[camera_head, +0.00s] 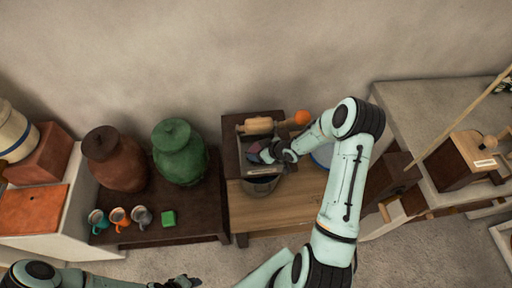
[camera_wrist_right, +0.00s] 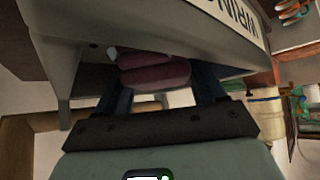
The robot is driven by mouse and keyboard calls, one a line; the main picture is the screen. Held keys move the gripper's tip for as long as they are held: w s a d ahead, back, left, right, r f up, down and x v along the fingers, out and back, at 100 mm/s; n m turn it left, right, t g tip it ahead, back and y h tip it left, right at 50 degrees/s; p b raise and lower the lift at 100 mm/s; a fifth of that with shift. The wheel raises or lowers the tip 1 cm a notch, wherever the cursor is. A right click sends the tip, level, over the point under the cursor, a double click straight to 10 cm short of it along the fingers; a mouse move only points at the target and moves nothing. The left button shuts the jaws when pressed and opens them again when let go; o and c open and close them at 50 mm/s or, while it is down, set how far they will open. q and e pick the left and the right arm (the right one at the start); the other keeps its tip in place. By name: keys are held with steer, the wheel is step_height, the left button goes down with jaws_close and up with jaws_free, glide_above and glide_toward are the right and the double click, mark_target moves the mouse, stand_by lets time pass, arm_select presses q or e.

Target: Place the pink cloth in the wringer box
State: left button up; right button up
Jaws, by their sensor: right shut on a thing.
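The pink cloth (camera_wrist_right: 155,75) shows in the right wrist view as a folded dark pink bundle between the fingers of my right gripper (camera_wrist_right: 160,88). In the head view, my right gripper (camera_head: 268,155) is shut on it at the wringer box (camera_head: 232,160), below its pale roller (camera_head: 258,126). A grey wall with a label starting "WRIN" (camera_wrist_right: 240,18) stands close around the cloth in the wrist view. I cannot tell whether the cloth touches the box floor. My left gripper (camera_head: 184,283) is at the bottom edge of the head view, partly cut off.
An orange knob (camera_head: 302,117) is beside the roller. To the left, a dark low table (camera_head: 190,230) holds a green jar (camera_head: 180,155), a brown jar (camera_head: 115,160), several mugs and a green block.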

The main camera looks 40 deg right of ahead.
steer(key=shift+d, duration=0.3)
steer(key=shift+w+f, duration=0.1)
steer(key=shift+f, duration=0.1)
steer(key=o, duration=1.3)
steer(key=shift+c, duration=0.2)
arm_select(q)
steer(key=shift+d, duration=0.2)
arm_select(e)
steer(key=shift+a+r, duration=0.1)
steer(key=shift+r, duration=0.05)
steer(key=shift+r, duration=0.1)
arm_select(q)
steer(key=w+r+p, duration=0.1)
steer(key=w+r, duration=0.1)
steer(key=shift+w+r+p, duration=0.25)
steer(key=shift+w+p, duration=0.15)
arm_select(e)
steer(key=v, duration=1.2)
